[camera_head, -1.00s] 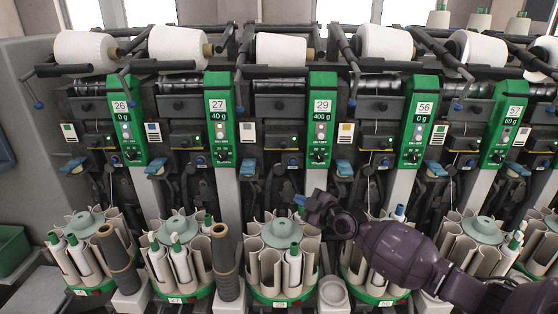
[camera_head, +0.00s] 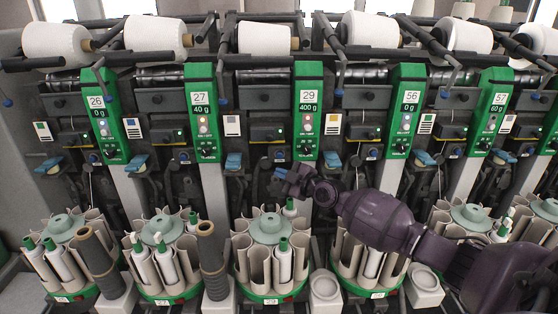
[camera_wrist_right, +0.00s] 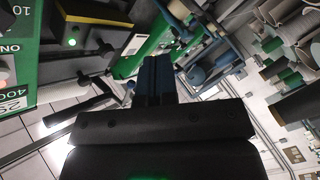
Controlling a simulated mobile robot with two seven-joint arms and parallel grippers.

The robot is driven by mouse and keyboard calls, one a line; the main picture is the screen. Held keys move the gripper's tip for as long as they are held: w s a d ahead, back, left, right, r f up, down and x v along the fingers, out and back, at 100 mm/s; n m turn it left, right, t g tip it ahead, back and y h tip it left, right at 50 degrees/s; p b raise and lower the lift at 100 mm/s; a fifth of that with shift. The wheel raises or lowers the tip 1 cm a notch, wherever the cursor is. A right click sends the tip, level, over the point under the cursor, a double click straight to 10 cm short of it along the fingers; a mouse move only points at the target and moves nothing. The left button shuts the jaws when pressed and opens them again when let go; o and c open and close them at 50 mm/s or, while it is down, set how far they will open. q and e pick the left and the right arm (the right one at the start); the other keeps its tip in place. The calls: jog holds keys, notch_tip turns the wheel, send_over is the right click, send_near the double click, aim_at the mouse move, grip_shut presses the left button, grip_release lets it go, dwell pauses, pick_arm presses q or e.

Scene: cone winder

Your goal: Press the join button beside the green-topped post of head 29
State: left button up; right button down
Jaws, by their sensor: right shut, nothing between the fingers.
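The post of head 29 (camera_head: 308,110) has a tall green front with labels 29 and 400 g and a round button on it. It also shows tilted at the left edge of the right wrist view (camera_wrist_right: 18,75). A dark box with a small lit light (camera_head: 265,134) sits just left of the post, with a small round blue button (camera_head: 280,154) below it. I cannot tell for sure which is the join button. My right gripper (camera_head: 281,180) is shut and empty, below that blue button and apart from it. Its fingers show in the right wrist view (camera_wrist_right: 159,75). My left gripper is out of view.
Neighbouring green posts 27 (camera_head: 202,115) and 56 (camera_head: 404,110) stand on either side. A blue lever (camera_head: 234,162) sticks out left of the gripper. A bobbin carousel (camera_head: 267,228) stands below it. A brown-topped dark tube (camera_head: 210,255) stands at front left.

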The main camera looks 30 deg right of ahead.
aim_at(280, 156)
pick_arm(q)
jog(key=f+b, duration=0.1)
jog(key=b, duration=0.1)
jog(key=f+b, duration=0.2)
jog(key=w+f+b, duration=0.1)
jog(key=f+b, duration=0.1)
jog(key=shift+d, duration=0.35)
pick_arm(e)
jog(key=w+d, duration=0.3)
jog(key=w, duration=0.3)
jog(key=shift+d, duration=0.35)
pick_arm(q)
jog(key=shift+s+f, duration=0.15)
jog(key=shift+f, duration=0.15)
pick_arm(e)
jog(key=shift+f, duration=0.1)
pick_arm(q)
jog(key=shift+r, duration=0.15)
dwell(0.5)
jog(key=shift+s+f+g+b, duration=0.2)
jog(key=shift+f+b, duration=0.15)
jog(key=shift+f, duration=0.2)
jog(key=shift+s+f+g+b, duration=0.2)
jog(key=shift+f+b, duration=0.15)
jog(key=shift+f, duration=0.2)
pick_arm(e)
jog(key=shift+w+d, duration=0.25)
jog(key=shift+w, duration=0.2)
